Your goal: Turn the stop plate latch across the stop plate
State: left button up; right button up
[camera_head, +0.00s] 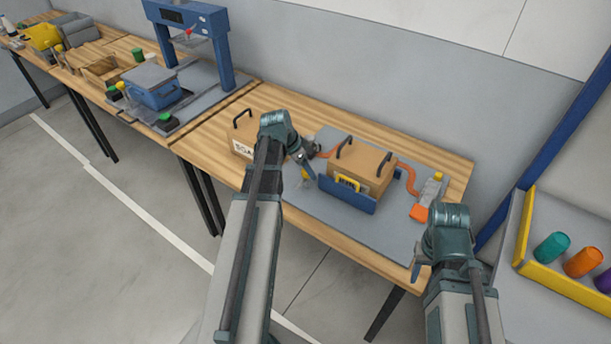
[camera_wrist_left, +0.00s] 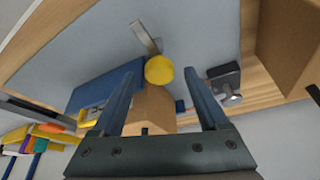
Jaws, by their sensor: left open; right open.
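The blue stop plate (camera_head: 347,194) stands on edge along the front of a cardboard box, with a yellow handle on it. In the left wrist view the plate (camera_wrist_left: 93,94) is left of my fingers. The stop plate latch, a grey metal bar with a round yellow knob (camera_wrist_left: 159,70), sits beside the plate's end. Its bar points away from the plate, not across it. The knob (camera_head: 306,174) is partly hidden in the head view. My left gripper (camera_head: 308,168) is open, its fingers on either side of the knob in view; contact is unclear. My right gripper (camera_head: 418,265) is open and empty by the table's front edge.
The cardboard box (camera_head: 361,167) has black handles. A dark clamp-like device (camera_wrist_left: 223,83) is close to my left fingers. An orange hose (camera_head: 409,177) and a yellow-topped fixture (camera_head: 437,178) lie right. A second box (camera_head: 243,137) stands left. The grey mat's front is clear.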

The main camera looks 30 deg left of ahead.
pick_arm(q)
jog(key=shift+w+f, duration=0.15)
jog(key=shift+f, duration=0.2)
pick_arm(e)
jog(key=shift+f, duration=0.35)
pick_arm(q)
grip_shut()
